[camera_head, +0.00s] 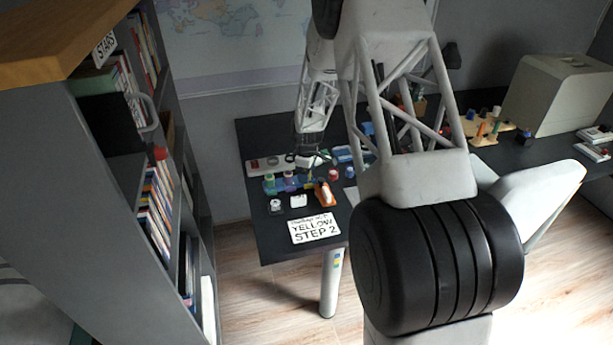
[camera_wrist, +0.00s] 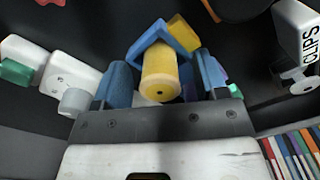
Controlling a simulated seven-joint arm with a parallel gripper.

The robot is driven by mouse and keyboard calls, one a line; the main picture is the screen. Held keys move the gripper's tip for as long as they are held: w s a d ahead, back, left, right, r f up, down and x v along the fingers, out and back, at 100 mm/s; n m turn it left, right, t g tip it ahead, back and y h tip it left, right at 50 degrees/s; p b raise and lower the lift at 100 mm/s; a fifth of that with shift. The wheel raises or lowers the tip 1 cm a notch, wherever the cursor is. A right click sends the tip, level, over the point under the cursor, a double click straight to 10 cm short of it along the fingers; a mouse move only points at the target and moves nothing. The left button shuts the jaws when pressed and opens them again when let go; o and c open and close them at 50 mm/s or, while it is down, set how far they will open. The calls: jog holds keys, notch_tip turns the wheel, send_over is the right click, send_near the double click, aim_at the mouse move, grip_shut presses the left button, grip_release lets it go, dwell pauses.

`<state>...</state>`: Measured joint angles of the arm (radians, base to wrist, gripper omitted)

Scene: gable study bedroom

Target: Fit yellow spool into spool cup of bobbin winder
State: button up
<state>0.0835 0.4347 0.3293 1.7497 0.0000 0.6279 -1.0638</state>
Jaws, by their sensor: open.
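The yellow spool (camera_wrist: 160,78) stands between the two blue fingers of my gripper (camera_wrist: 161,62) in the wrist view. The fingers are open, with a gap visible on the spool's right side; contact on the left is hard to tell. A blue angled piece (camera_wrist: 148,38) and a yellow block (camera_wrist: 183,32) lie just beyond the spool.
A white block (camera_wrist: 70,78) with a grey cylinder (camera_wrist: 75,101) and a green piece (camera_wrist: 15,72) is at left in the wrist view. A CLIPS box (camera_wrist: 295,35) is at right. A YELLOW STEP 2 card (camera_head: 315,229) lies at the desk's front; a bookshelf (camera_head: 150,190) stands left.

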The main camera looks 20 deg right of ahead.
jog(key=c, duration=1)
jog(key=shift+r, duration=0.1)
jog(key=shift+r, duration=4.95)
